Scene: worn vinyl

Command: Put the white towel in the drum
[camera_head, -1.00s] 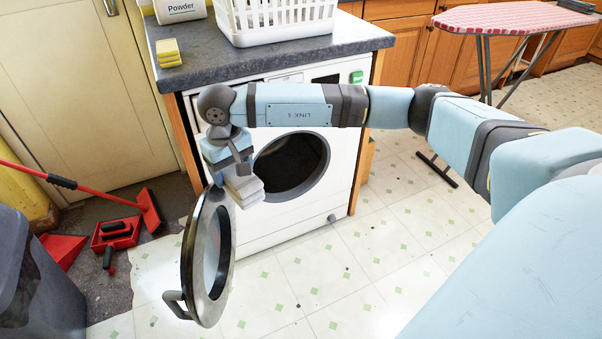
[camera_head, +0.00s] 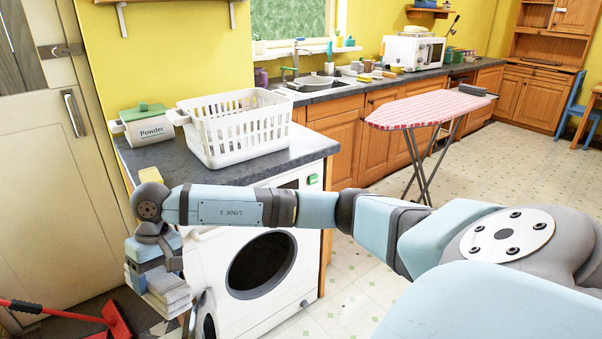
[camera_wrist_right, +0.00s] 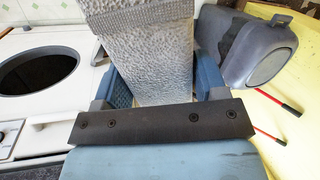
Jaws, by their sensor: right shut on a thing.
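The white towel (camera_head: 167,291) is a folded stack held in my right gripper (camera_head: 154,262), in front of the washer's left side. In the right wrist view the towel (camera_wrist_right: 148,62) lies between the two blue fingers of my right gripper (camera_wrist_right: 160,88). The drum (camera_head: 262,264) shows as a dark round opening in the white washing machine (camera_head: 303,268), to the right of the towel and apart from it. The drum opening (camera_wrist_right: 38,72) also shows at the left of the wrist view. The open round door (camera_head: 206,318) is cut off at the bottom edge. My left gripper is not in view.
A white laundry basket (camera_head: 238,130) and a powder box (camera_head: 148,128) stand on the grey counter. An ironing board (camera_head: 428,108) stands to the right. The floor between is mostly clear.

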